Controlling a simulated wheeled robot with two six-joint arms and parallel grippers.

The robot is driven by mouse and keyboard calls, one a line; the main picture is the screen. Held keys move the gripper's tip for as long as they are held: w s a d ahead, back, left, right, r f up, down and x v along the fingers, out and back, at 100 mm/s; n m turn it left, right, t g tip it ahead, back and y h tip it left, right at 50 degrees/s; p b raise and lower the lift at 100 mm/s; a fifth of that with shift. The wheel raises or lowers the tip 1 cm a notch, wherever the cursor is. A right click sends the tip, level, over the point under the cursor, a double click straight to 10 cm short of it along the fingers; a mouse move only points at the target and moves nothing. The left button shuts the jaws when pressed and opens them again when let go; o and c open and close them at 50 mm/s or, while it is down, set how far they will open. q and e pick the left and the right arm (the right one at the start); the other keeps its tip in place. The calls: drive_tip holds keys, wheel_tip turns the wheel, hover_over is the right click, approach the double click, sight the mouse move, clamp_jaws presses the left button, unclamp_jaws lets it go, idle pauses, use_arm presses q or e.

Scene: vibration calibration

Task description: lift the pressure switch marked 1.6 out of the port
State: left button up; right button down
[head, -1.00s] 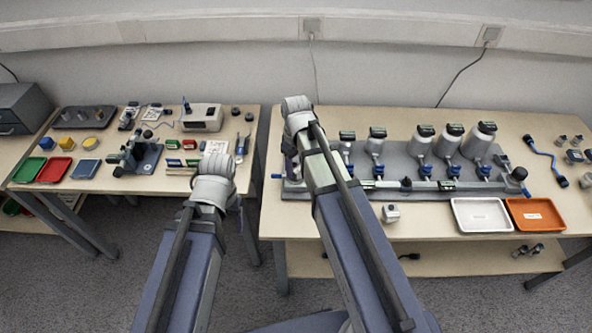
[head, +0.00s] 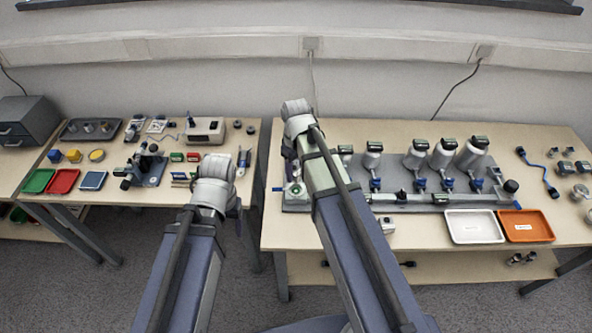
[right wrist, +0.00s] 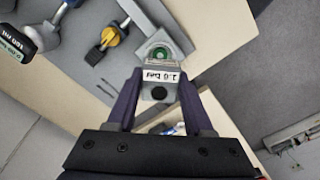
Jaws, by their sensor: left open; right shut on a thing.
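A round green-ringed fitting (right wrist: 161,53) shows just beyond the label, and also in the head view (head: 297,190). I cannot tell whether the switch is still seated in the port. In the head view my right gripper (head: 289,162) is mostly hidden behind its arm. My left gripper (head: 236,207) is open, partly hidden by its wrist, before the left table.
A grey manifold plate (head: 400,180) with several gauges and white canisters stands on the right table. A white tray (head: 475,239) and an orange tray (head: 526,238) lie at its front edge. The left table (head: 130,205) holds small parts and coloured trays. A gap separates the tables.

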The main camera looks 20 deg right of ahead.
sight(296, 170)
use_arm(q)
drive_tip(key=shift+r+p, duration=1.75)
drive_tip(key=shift+r, duration=0.65)
use_arm(e)
drive_tip(key=shift+r, duration=2.4)
use_arm(q)
drive_tip(key=shift+r, duration=0.1)
use_arm(e)
drive_tip(key=shift+r, duration=0.1)
use_arm(q)
drive_tip(key=shift+r+p, duration=1.85)
drive_tip(key=shift+p, duration=0.1)
use_arm(e)
drive_tip(key=shift+r, duration=1.85)
